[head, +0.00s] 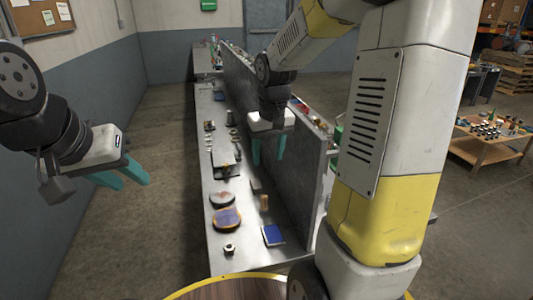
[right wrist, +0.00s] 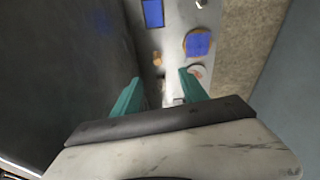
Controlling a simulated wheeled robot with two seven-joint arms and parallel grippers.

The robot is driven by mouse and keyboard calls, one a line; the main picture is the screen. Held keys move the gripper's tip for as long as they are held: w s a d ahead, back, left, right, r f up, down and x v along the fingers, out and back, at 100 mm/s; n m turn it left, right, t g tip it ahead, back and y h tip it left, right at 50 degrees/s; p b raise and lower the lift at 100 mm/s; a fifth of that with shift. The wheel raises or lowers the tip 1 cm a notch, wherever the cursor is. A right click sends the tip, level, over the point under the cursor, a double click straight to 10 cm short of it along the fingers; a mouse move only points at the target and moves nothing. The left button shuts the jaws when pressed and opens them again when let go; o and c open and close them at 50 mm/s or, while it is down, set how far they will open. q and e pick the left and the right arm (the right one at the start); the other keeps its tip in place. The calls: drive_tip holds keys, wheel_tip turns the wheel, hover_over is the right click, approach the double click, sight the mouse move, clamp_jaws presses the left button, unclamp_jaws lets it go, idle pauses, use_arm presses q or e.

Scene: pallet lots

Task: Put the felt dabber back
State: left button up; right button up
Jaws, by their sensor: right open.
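A small tan upright piece (head: 263,202), possibly the felt dabber, stands on the grey bench (head: 238,258) near the dividing panel; I cannot be sure what it is. In the right wrist view a small tan piece (right wrist: 158,59) lies just beyond my fingertips. My right gripper (head: 268,160) is open and empty above the bench, beside the panel and farther back than the tan piece. It also shows in the right wrist view (right wrist: 160,76). My left gripper (head: 134,184) is open and empty over the floor, left of the bench.
Near the front of the bench are a blue rectangle (head: 273,235), a round blue-topped disc (head: 227,218), a second disc (head: 222,199) and a metal nut (head: 230,249). A tall grey panel (head: 262,110) runs along the bench. A wooden table (head: 480,150) stands far right.

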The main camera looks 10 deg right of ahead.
drive_tip(key=s+a+r+t+y, duration=0.1)
drive_tip(key=s+r+t, duration=0.1)
drive_tip(key=s+r, duration=0.3)
drive_tip(key=s+a+r+m+t, duration=0.1)
drive_tip(key=s+r, duration=0.4)
drive_tip(key=s, duration=0.8)
drive_tip(key=shift+t+y, duration=0.4)
drive_tip(key=shift+t, duration=0.2)
